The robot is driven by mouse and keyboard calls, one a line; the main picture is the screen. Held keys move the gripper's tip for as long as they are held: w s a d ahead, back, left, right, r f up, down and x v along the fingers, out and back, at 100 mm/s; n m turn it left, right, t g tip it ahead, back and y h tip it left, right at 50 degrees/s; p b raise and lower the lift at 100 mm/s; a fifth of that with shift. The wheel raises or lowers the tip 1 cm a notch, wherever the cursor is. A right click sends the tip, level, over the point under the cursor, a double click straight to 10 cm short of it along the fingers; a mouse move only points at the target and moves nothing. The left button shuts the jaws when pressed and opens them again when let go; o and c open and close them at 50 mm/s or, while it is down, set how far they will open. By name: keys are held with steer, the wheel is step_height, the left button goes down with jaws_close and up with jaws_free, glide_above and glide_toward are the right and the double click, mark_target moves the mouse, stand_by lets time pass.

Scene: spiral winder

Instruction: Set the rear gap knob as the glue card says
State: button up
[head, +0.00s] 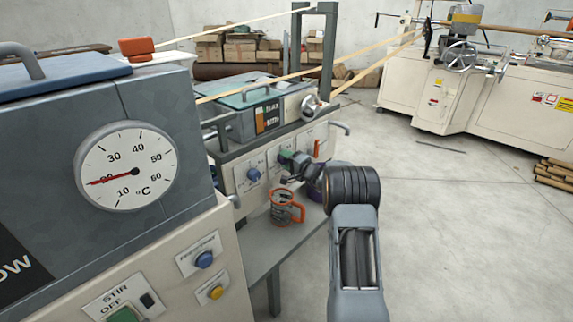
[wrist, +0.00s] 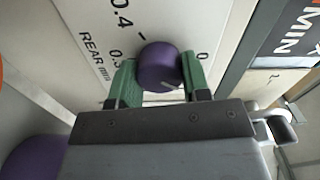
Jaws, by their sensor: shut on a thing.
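The purple rear gap knob (wrist: 160,66) sits on a white panel marked "REAR mm" in the wrist view. The numbers 0.4 and 0.3 show to its left, and part of another number shows at its right. A pale line marks the knob's near side; the setting it points to is not clear. My gripper (wrist: 158,82) has its green fingers shut on the knob, one on each side. In the head view my gripper (head: 287,158) reaches the machine's front panel and hides the knob. I cannot make out a readable glue card.
A dial thermometer (head: 126,166) at left has its red needle near 20 °C. A blue knob (head: 253,175) is left of my gripper.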

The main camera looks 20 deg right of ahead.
steer(key=m, duration=1)
steer(key=shift+p, duration=0.3)
steer(key=m+p, duration=0.1)
steer(key=m, duration=0.2)
steer(key=shift+m, duration=0.4)
steer(key=m+p, duration=0.4)
steer(key=m, duration=0.3)
steer(key=m+p, duration=0.2)
steer(key=m, duration=0.1)
steer(key=shift+m, duration=0.3)
steer(key=shift+m+p, duration=1.1)
steer(key=shift+m, duration=0.8)
steer(key=shift+f, duration=0.1)
steer(key=o, duration=0.9)
